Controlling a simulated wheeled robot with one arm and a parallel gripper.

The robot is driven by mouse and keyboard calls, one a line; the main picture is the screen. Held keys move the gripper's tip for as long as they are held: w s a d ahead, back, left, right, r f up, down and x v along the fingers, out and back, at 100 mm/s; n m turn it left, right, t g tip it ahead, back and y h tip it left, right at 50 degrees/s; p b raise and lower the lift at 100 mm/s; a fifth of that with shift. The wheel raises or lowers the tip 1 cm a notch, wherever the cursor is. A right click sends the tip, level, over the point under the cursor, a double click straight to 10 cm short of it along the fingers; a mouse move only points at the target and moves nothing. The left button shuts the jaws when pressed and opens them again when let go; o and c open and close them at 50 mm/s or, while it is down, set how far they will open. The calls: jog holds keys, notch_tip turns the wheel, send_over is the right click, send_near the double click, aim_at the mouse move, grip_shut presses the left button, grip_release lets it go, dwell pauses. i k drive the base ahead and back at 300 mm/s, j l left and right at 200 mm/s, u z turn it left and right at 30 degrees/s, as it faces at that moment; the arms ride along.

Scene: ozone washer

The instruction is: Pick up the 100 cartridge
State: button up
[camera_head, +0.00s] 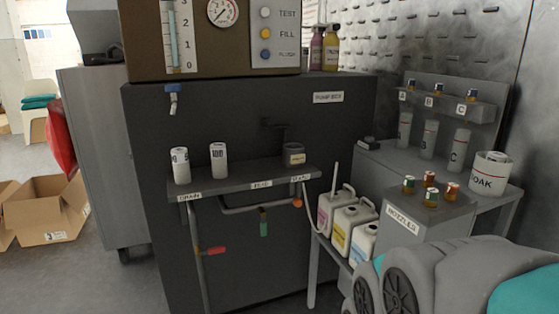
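Two white cartridges stand upright on the narrow grey shelf (250,179) at the front of the dark cabinet. The right cartridge (218,160) carries dark sideways print that looks like 100, though it is too small to read surely. The left cartridge (180,166) is close beside it with a gap between them, and its print looks like a different, shorter number. Both stand free, with nothing touching them. My gripper is not in view; only grey and teal parts of my arm show at the bottom right.
A small grey-brown jar (294,155) stands at the shelf's right end. A tap (173,98) hangs above the left cartridge. Pipes and coloured valves run below the shelf. Several jugs (341,222), a nozzle box (412,215) and a SOAK pot (490,174) are at right.

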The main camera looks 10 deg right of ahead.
aim_at(218, 150)
jog(key=i+j, duration=0.15)
jog(key=j, duration=0.2)
jog(key=i+j, duration=0.35)
jog(key=j, duration=0.3)
jog(key=i+j, duration=0.15)
jog(key=j, duration=0.2)
jog(key=i+j, duration=0.2)
jog(key=j+z, duration=0.15)
jog(key=j, duration=0.4)
jog(key=k+j+z, duration=0.15)
jog(key=j, duration=0.4)
jog(key=j+z, duration=0.2)
jog(key=j, duration=0.3)
jog(key=k, duration=0.05)
